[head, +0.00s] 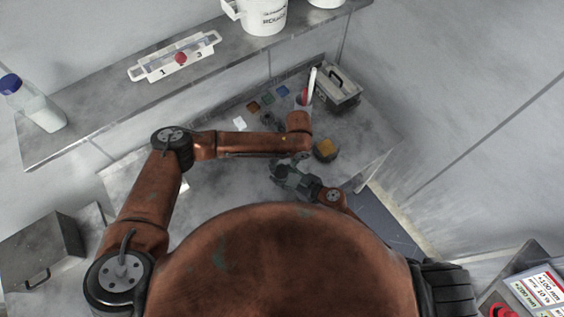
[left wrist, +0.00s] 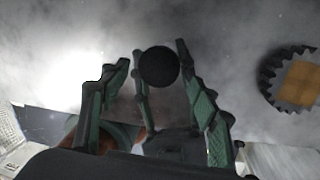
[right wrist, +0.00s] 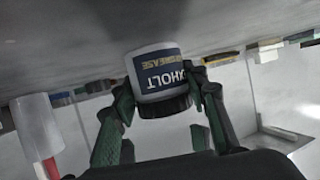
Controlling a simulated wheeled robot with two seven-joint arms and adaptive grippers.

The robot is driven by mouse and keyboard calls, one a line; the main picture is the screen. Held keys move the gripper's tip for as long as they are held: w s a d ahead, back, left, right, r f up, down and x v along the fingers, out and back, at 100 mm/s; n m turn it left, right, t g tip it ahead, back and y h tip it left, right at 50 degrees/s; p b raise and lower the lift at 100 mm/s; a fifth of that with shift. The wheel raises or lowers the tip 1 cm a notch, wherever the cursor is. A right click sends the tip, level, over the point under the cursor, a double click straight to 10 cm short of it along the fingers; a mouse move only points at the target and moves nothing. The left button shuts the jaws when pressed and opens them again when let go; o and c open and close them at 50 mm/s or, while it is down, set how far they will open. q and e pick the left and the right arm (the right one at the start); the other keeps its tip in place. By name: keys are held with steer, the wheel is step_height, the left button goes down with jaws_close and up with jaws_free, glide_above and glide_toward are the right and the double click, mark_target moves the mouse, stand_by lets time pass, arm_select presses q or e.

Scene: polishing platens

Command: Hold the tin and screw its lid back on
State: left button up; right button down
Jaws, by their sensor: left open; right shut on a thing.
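The tin (right wrist: 158,78) is white and dark blue with printed lettering, and shows upside down in the right wrist view. My right gripper (right wrist: 160,90) is shut on it, one finger on each side. A black lid (right wrist: 163,106) sits at the tin's end nearest that camera; how tightly it is seated I cannot tell. In the left wrist view the lid shows as a black disc (left wrist: 158,67). My left gripper (left wrist: 152,53) is open, its fingers on either side of the disc with gaps. In the head view my right gripper (head: 290,178) is low over the bench; the tin is not clear there.
A toothed dark block with a yellow-orange top (head: 326,150) stands right of the grippers. Behind are a grey toolbox (head: 338,90), a white-and-red cylinder (head: 304,98) and several small coloured squares (head: 267,98). A shelf (head: 110,110) runs along the back.

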mark_target(281, 171)
arm_select(q)
steer(key=n, duration=0.3)
steer(key=shift+w+a+r, duration=0.1)
steer(key=shift+w+r, duration=0.05)
steer(key=shift+r, duration=0.2)
steer(key=n, duration=0.4)
steer(key=shift+r+h, duration=0.3)
steer(key=n, duration=0.2)
steer(key=r+n, duration=0.1)
steer(key=n, duration=0.2)
steer(key=shift+a+n, duration=0.1)
steer(key=shift+n, duration=0.2)
steer(key=n, duration=0.2)
steer(key=r+n, duration=0.1)
steer(key=n, duration=0.2)
steer(key=shift+a+h, duration=0.15)
steer(key=shift+h, duration=0.25)
steer(key=n, duration=0.4)
steer(key=r+n, duration=0.1)
steer(key=n, duration=0.2)
steer(key=shift+s+a+h, duration=0.2)
steer(key=shift+s+h, duration=0.1)
steer(key=shift+f, duration=4)
